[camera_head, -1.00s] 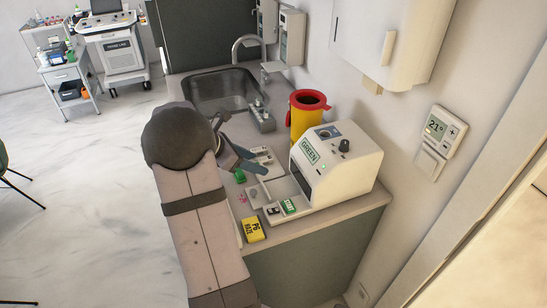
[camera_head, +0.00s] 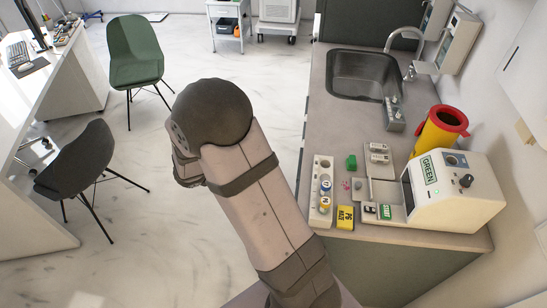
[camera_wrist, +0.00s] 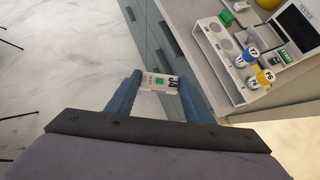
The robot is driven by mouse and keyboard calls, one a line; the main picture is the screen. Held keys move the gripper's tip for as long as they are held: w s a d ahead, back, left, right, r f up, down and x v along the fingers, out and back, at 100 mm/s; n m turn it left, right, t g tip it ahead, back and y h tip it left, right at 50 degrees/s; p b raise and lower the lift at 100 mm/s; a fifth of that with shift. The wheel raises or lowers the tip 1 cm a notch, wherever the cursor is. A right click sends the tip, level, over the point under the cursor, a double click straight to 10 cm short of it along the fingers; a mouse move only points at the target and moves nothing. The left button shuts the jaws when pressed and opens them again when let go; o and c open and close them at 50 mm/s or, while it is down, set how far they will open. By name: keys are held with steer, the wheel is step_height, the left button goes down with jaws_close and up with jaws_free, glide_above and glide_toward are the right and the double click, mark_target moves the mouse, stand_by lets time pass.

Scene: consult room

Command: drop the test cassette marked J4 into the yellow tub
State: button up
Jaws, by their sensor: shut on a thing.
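In the wrist view my gripper (camera_wrist: 155,95) is shut on a small white test cassette (camera_wrist: 158,83) with a green square and a dark mark that reads J4. It holds the cassette out past the counter's front, over the floor. In the head view my arm hides the gripper and the cassette. A yellow tub (camera_head: 430,140) with a red rim stands at the back right of the counter, behind the analyser; only a yellow edge (camera_wrist: 268,3) shows in the wrist view.
A white analyser labelled GREEN (camera_head: 457,190) stands in front of the tub. A white rack (camera_head: 322,167) with capped vials, a yellow box (camera_head: 345,218) and pale cassettes (camera_head: 378,152) are on the counter (camera_head: 340,120). A sink (camera_head: 362,75) lies behind. Chairs (camera_head: 135,50) stand on open floor at left.

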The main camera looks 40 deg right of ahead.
steer(key=a+n+t+p, duration=0.1)
steer(key=a+p, duration=0.1)
steer(key=a, duration=0.2)
steer(key=w+d+r+m+g+p, duration=0.1)
steer(key=w+d+r, duration=0.15)
steer(key=d, duration=0.45)
steer(key=w+d+r+p, duration=0.1)
steer(key=w+d+r, duration=0.15)
steer(key=d, duration=0.45)
steer(key=s+d+r+m+g+p, duration=0.1)
steer(key=s+d+r, duration=0.15)
steer(key=d, duration=0.75)
steer(key=s+d+r+m+g+p, duration=0.1)
steer(key=s+d+r, duration=0.15)
steer(key=d, duration=0.85)
steer(key=s+d+r, duration=0.5)
steer(key=s+d, duration=0.4)
steer(key=s+d+r+m+p, duration=0.1)
steer(key=s+d+r, duration=0.4)
steer(key=s+d, duration=0.35)
steer(key=s+d+r, duration=0.5)
steer(key=s+d, duration=0.4)
step_height(320, 180, down, 6)
steer(key=shift+w, duration=0.2)
steer(key=shift+f, duration=0.1)
